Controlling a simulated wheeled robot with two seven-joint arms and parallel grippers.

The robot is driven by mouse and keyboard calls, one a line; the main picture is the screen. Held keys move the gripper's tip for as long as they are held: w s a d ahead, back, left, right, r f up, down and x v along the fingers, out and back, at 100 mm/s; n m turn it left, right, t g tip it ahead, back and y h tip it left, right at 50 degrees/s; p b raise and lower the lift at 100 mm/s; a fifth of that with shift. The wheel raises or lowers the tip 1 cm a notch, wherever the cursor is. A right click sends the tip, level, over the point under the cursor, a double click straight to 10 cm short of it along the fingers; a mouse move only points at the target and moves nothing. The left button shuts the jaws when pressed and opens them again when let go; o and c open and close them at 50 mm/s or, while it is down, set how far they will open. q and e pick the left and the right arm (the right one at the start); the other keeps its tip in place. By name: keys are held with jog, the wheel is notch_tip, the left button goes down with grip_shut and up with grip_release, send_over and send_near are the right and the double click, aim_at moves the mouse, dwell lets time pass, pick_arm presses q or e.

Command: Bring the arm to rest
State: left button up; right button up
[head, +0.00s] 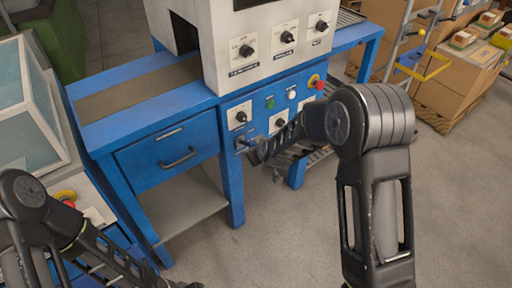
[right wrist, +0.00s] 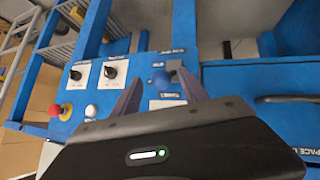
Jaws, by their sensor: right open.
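My right arm reaches in from the right of the head view, and its gripper (head: 256,151) is in front of the blue machine's control panel (head: 262,108). I cannot tell whether the fingers touch the lever.
A glazed case (head: 28,105) stands at far left. Cartons (head: 447,82) and a yellow-railed rack stand back right. Floor at right is clear.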

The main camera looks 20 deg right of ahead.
jog(key=shift+s+r, duration=0.45)
jog(key=shift+s, duration=0.1)
jog(key=s+a+f+m+g+y+p, duration=0.1)
jog(key=s+a+f+m+g, duration=0.15)
jog(key=s+f, duration=0.35)
jog(key=s+a+f+m+g+y, duration=0.1)
jog(key=s+a+f, duration=0.35)
jog(key=s, duration=0.35)
pick_arm(q)
notch_tip(320, 180, up, 4)
jog(key=p, duration=0.2)
jog(key=shift+f+p, duration=0.15)
jog(key=shift+p, duration=0.15)
pick_arm(e)
jog(key=s+a+f+g, duration=0.1)
jog(key=s+f, duration=0.1)
jog(key=s, duration=0.5)
jog(key=s+a+f+m+g+y, duration=0.1)
jog(key=s+a+f+g, duration=0.1)
jog(key=s, duration=0.5)
jog(key=s+a+f+m+g+y, duration=0.1)
jog(key=s+f+g, duration=0.1)
jog(key=s, duration=0.5)
jog(key=shift+s+a+f, duration=0.2)
jog(key=shift+s+f, duration=0.05)
jog(key=shift+s, duration=0.1)
pick_arm(q)
jog(key=shift+o, duration=0.2)
